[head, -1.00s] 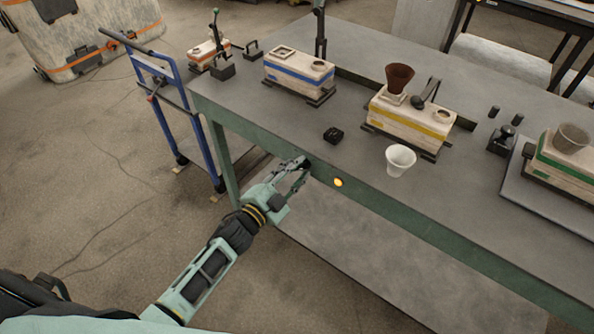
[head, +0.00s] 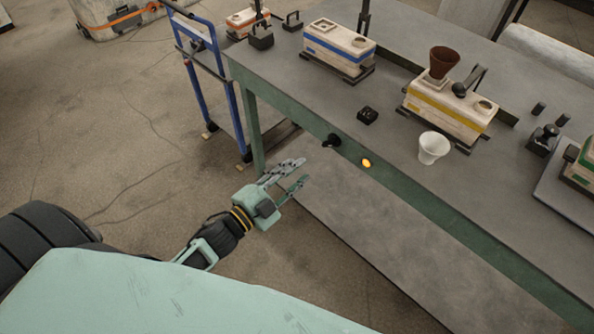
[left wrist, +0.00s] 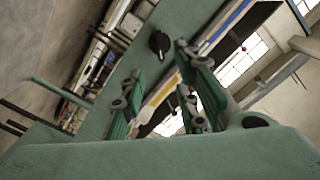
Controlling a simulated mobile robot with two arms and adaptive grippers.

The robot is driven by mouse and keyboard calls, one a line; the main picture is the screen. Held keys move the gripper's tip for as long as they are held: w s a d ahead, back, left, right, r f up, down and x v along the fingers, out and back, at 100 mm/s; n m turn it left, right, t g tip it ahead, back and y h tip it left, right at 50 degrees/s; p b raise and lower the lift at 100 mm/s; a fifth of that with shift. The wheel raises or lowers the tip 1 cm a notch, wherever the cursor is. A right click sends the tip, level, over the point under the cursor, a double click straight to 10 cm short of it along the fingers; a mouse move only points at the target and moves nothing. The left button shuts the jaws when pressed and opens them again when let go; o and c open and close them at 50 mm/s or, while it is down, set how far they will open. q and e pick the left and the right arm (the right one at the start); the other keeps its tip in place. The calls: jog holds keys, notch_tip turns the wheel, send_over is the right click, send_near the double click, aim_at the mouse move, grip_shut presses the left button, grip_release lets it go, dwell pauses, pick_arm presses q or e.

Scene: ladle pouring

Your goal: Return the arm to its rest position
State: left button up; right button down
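My left gripper (head: 298,173) is in front of the table's green front edge, below and left of the black knob (head: 332,141). Its two fingers are spread apart with nothing between them. In the left wrist view the gripper (left wrist: 170,88) also shows its fingers apart, with the knob (left wrist: 159,44) beyond them on the green edge. The gripper and the knob look apart. My right gripper is not in view.
A lit yellow button (head: 367,163) sits right of the knob. On the table (head: 290,88) stand a white cup (head: 433,148), a yellow-striped box (head: 445,106) carrying a brown cup (head: 443,61), and a blue-striped box (head: 338,47). A blue cart (head: 211,85) stands left. Floor left of the gripper is clear.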

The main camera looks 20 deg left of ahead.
pick_arm(q)
jog(key=s+a+f+n+g+y, duration=0.1)
jog(key=s+f+n+g+y, duration=0.15)
jog(key=f, duration=0.65)
jog(key=s+a+f+n+g+y, duration=0.15)
jog(key=s+f, duration=0.25)
jog(key=f, duration=0.5)
jog(key=s+a+f+n+g+y, duration=0.15)
jog(key=s+f, duration=0.25)
jog(key=f, duration=0.6)
jog(key=s+f+n+g, duration=0.1)
jog(key=s+f+g, duration=0.2)
jog(key=s+f, duration=0.3)
jog(key=s+f+n+g, duration=0.2)
jog(key=s+f+g, duration=0.2)
jog(key=s, duration=0.9)
jog(key=s+d+f+n+g, duration=0.1)
jog(key=s+f+n+g, duration=0.1)
jog(key=s+f, duration=0.6)
jog(key=shift+s+g+y, duration=0.35)
jog(key=shift+s+g, duration=0.4)
jog(key=shift+s, duration=0.35)
jog(key=shift+d, duration=0.1)
